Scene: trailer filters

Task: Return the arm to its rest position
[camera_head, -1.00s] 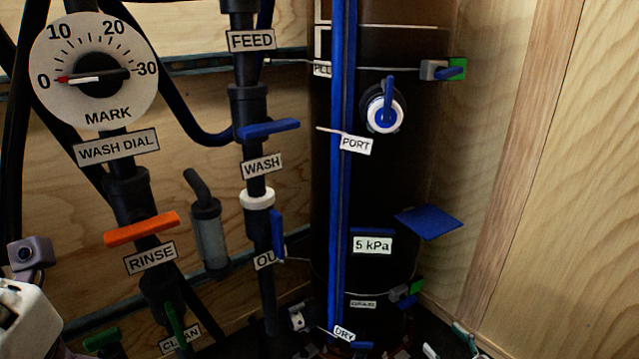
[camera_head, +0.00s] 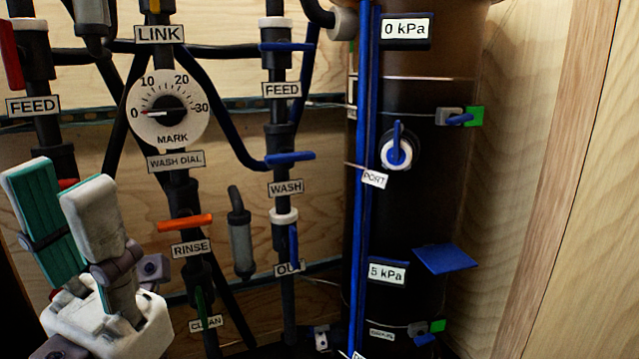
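My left gripper (camera_head: 58,178) is raised at the lower left of the head view, fingers pointing up. One finger shows a teal pad and the other a grey-white back. The fingers stand apart with nothing seen between them. It is in front of the pipes, left of the orange RINSE handle (camera_head: 185,223), and appears to hold nothing. Whether it touches the pipes behind it cannot be told. My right gripper is not in view.
A round wash dial (camera_head: 168,108) sits on the pipework, its pointer near 0. Blue WASH handle (camera_head: 290,158) and OUT handle (camera_head: 293,246) are right of it. A dark cylinder (camera_head: 420,215) with a blue port handle (camera_head: 397,145) stands at right, beside a wooden wall (camera_head: 590,200).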

